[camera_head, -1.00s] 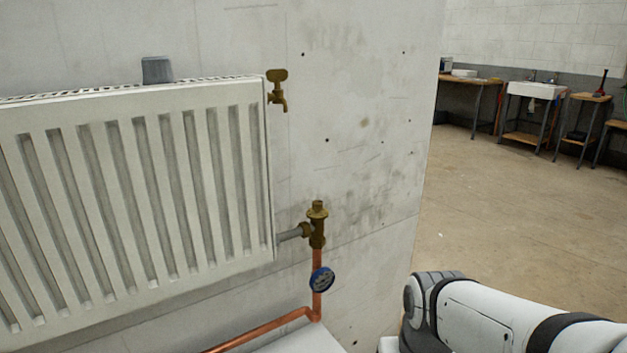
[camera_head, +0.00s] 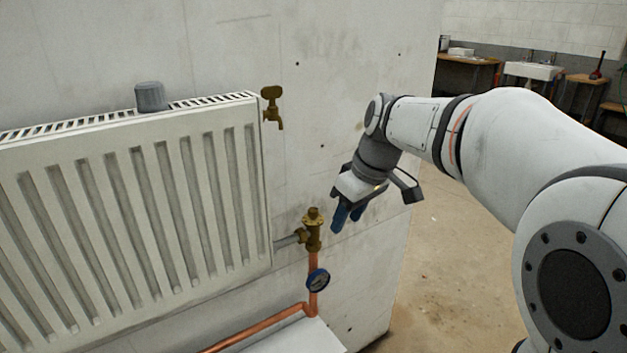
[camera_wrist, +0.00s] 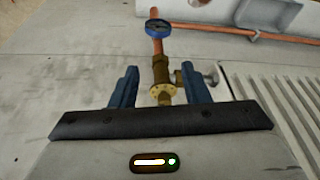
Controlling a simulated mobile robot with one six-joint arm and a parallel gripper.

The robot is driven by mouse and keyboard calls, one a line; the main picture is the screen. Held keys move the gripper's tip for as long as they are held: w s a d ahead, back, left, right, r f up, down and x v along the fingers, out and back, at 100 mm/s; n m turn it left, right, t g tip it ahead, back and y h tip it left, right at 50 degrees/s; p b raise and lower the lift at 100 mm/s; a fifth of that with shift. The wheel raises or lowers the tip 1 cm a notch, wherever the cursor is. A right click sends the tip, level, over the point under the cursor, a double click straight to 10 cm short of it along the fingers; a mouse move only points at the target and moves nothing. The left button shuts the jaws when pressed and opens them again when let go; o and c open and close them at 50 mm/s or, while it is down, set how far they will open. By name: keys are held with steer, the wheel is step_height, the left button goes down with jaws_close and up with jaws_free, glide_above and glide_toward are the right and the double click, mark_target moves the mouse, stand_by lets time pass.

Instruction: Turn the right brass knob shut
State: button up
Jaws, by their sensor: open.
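A brass valve (camera_head: 313,232) with a small brass top stands upright on a copper pipe at the radiator's lower right; which part is its knob is hard to tell. It also shows in the wrist view (camera_wrist: 161,72), between and beyond the fingers. A brass tap (camera_head: 272,107) with a flat handle sits higher, by the radiator's top right corner. My gripper (camera_head: 346,216) is just right of the valve's top in the head view, blue fingers pointing down. In the wrist view my gripper (camera_wrist: 160,75) is open and empty, with a finger each side of the valve; contact is not visible.
The white radiator (camera_head: 135,205) fills the left, with a grey cap (camera_head: 150,96) on top. A blue-rimmed gauge (camera_head: 318,280) sits on the copper pipe (camera_head: 258,329) below the valve. The wall (camera_head: 310,150) is close behind. Open floor lies right.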

mark_target(314, 210)
steer(key=w+a+r+n+p, duration=0.1)
steer(key=w+a+r+n, duration=0.25)
steer(key=r, duration=0.25)
steer(key=shift+y, duration=0.4)
steer(key=x, duration=0.2)
steer(key=b+x, duration=0.1)
steer(key=x, duration=0.2)
steer(key=w+b+x, duration=0.1)
steer(key=x, duration=0.2)
steer(key=shift+s, duration=0.1)
